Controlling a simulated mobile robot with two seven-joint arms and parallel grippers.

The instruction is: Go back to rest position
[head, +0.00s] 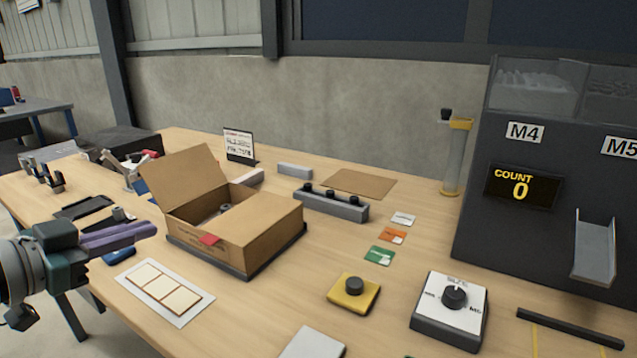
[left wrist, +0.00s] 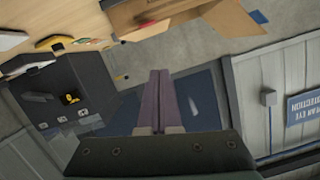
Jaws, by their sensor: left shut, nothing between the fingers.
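My left gripper (head: 150,230) is at the left side of the head view, level with the table's left edge. Its purple fingers are shut with nothing between them. My right gripper is in neither view.
The wooden table (head: 390,290) holds an open cardboard box (head: 270,228) on a dark base, just right of my left gripper. A white card tray (head: 163,291) lies below the gripper. A grey rail with black knobs (head: 330,204), a yellow button (head: 353,293) and a dial box (head: 450,308) stand further right. A dark counting machine (head: 500,225) is at the far right.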

